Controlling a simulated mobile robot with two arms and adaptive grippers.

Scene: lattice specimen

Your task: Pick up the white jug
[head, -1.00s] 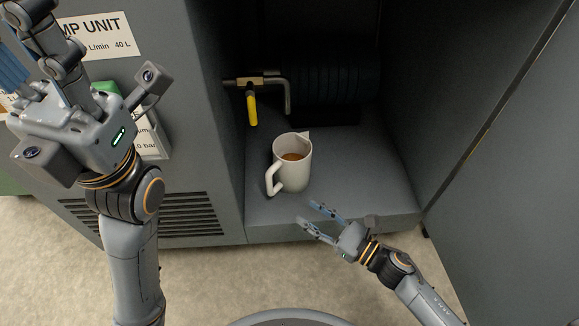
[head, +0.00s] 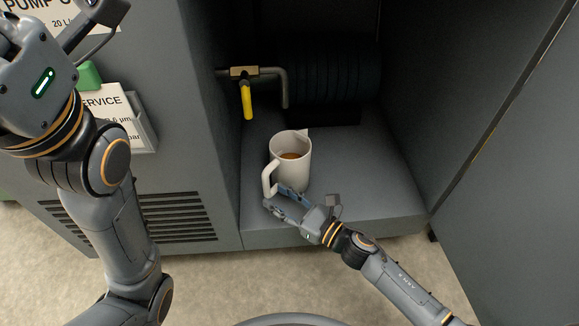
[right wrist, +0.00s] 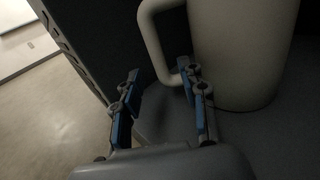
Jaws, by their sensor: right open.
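The white jug (head: 291,164) stands upright on the grey shelf of the open cabinet, with brown liquid inside and its handle to the left. My right gripper (head: 279,196) is open at the jug's lower front, near the handle's lower end. In the right wrist view the jug (right wrist: 240,50) fills the upper right, and the handle (right wrist: 152,40) is above and ahead of the open fingers (right wrist: 163,82). The right finger is close to the jug's wall and overlaps the handle's foot; contact cannot be told. My left arm is at the left, its fingers out of frame.
A pipe with a brass valve (head: 244,72) and yellow lever (head: 246,102) is behind the jug, beside a dark ribbed cylinder (head: 330,82). The cabinet's left panel holds a label pocket (head: 142,125). The shelf (head: 375,185) is clear to the jug's right.

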